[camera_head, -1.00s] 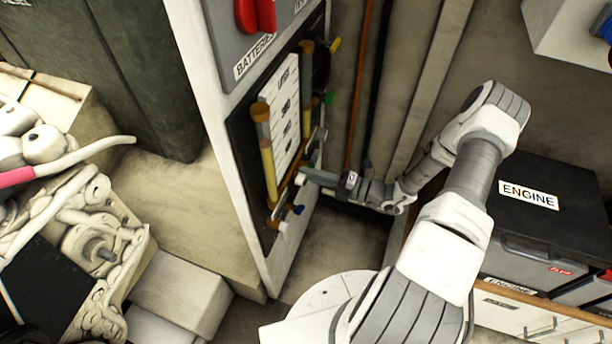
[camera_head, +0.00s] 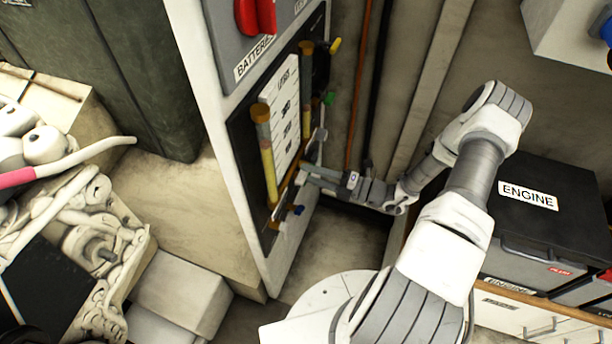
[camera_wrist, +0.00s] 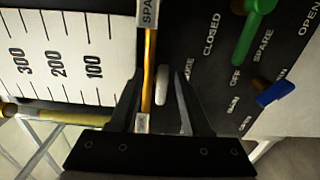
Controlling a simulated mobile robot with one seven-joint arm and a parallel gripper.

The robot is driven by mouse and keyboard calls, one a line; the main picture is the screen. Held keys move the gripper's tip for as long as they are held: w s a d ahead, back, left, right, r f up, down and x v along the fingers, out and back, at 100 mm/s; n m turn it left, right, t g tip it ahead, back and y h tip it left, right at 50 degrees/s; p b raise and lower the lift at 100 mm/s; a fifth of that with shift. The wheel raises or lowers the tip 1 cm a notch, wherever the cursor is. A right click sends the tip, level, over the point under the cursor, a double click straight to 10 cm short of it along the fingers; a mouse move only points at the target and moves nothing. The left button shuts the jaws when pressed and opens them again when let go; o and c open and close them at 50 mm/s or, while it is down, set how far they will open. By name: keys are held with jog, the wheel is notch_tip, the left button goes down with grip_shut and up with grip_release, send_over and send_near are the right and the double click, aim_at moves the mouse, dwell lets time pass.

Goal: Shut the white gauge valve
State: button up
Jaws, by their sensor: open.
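The white gauge valve handle (camera_wrist: 161,86) is a short pale bar on the black panel (camera_wrist: 215,50) in the wrist view. It lies lengthwise between my fingers, beside a yellow tube (camera_wrist: 149,70). A label next to it is partly covered by the right finger. My gripper (camera_wrist: 158,79) is open, with one finger on each side of the handle; I cannot tell whether either finger touches it. In the head view my gripper (camera_head: 303,174) is at the lower part of the gauge panel, and I cannot clearly make out the handle there.
A green valve handle (camera_wrist: 252,30) and a blue one (camera_wrist: 275,93) are right of my gripper in the wrist view. The white gauge scale (camera_wrist: 60,58) is left.

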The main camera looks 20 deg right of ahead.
jog(key=s+d+r+p, duration=0.2)
jog(key=d+r+p, duration=0.1)
jog(key=r, duration=0.1)
jog(key=shift+s+d+r, duration=0.3)
jog(key=shift+s+d, duration=0.05)
jog(key=shift+d, duration=0.05)
jog(key=shift+o, duration=0.3)
jog(key=o, duration=0.7)
jog(key=shift+o, duration=0.2)
